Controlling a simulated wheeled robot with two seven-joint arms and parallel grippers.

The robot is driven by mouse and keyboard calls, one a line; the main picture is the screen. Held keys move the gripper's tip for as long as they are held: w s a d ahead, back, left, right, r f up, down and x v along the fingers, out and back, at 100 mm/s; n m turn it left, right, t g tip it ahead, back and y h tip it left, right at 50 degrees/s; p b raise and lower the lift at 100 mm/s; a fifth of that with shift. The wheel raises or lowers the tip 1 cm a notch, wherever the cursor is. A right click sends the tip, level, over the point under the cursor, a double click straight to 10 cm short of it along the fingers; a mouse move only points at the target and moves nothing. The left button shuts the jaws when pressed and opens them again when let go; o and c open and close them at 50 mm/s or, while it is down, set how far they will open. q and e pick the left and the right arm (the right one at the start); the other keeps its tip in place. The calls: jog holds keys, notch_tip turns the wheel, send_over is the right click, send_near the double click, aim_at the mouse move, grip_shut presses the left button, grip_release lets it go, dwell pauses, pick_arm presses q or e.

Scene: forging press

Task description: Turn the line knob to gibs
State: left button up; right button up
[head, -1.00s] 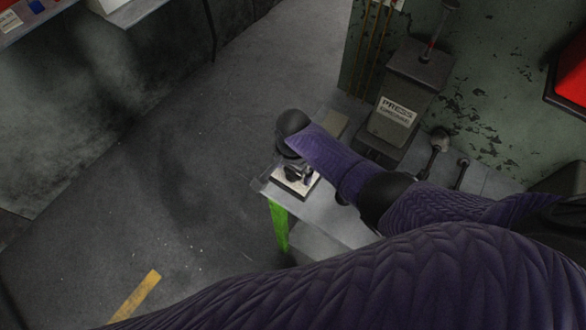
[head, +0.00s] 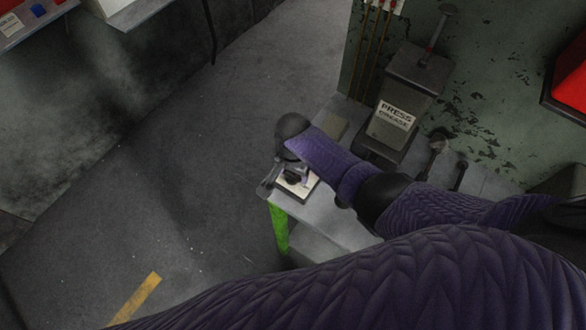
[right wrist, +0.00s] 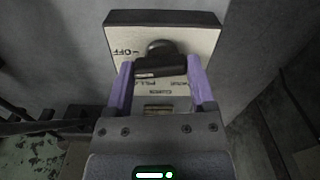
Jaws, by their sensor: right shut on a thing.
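The line knob (right wrist: 158,62) is a dark knob on a pale square selector plate (right wrist: 115,45) with a dark rim. In the right wrist view the plate's lettering is upside down; OFF reads at its left, and other words below the knob are partly covered. My right gripper (right wrist: 160,75) has its purple fingers on either side of the knob and is shut on it. In the head view the plate (head: 297,190) lies near the corner of a grey bench, partly hidden by my right gripper (head: 292,178). My left gripper is not in view.
The grey bench top (head: 335,205) has a green leg (head: 280,230). A dark box labelled PRESS GREASE (head: 397,110) with a lever stands behind, beside more levers (head: 437,145). Open floor lies to the left.

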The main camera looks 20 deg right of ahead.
jog(key=n+p, duration=0.1)
jog(key=n, duration=0.2)
jog(key=shift+n, duration=0.3)
jog(key=n, duration=0.4)
jog(key=shift+n, duration=0.3)
jog(key=n, duration=0.3)
jog(key=shift+w+p, duration=0.1)
jog(key=shift+p, duration=0.25)
jog(key=shift+n, duration=2.5)
